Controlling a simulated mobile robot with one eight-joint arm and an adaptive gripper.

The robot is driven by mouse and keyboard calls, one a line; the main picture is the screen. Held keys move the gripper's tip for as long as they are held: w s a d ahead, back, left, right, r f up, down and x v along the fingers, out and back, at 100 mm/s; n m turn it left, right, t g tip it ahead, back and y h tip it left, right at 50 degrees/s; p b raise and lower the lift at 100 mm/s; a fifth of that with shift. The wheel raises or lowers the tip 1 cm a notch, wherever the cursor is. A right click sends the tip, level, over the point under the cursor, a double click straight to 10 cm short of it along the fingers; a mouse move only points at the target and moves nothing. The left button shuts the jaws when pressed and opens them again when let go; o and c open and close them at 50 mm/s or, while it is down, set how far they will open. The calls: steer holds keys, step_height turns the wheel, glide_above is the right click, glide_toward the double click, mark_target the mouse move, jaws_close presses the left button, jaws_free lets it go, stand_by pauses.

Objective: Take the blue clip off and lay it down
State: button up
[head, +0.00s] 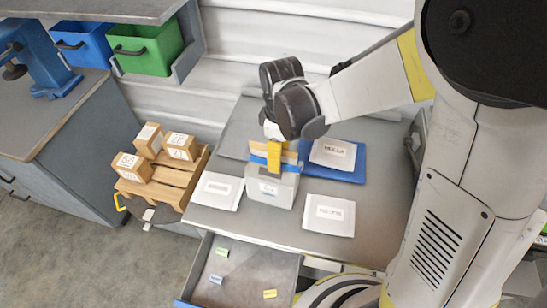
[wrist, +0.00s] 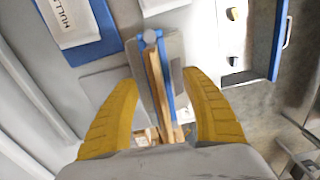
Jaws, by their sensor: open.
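The blue clip (head: 291,167) runs along the tan upper edge (head: 290,156) of a pale grey container (head: 270,191) on the grey table. The finger hides part of the clip in the head view.
White packets lie left (head: 217,191) and right (head: 329,214) of the container; another (head: 333,153) lies on a blue tray (head: 352,175). An open drawer (head: 240,272) holds small coloured tags. A wooden pallet (head: 161,185) with boxes stands left. Bare tabletop (head: 263,222) shows in front.

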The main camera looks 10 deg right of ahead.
step_height(320, 180, down, 2)
steer(key=shift+w+f, duration=0.1)
steer(key=shift+c, duration=0.4)
steer(key=c, duration=1.1)
step_height(320, 180, up, 10)
steer(key=p, duration=0.2)
steer(key=shift+r+p, duration=0.2)
steer(key=shift+p, duration=0.1)
jaws_close()
step_height(320, 180, up, 7)
steer(key=p, duration=0.5)
steer(key=shift+f, duration=0.1)
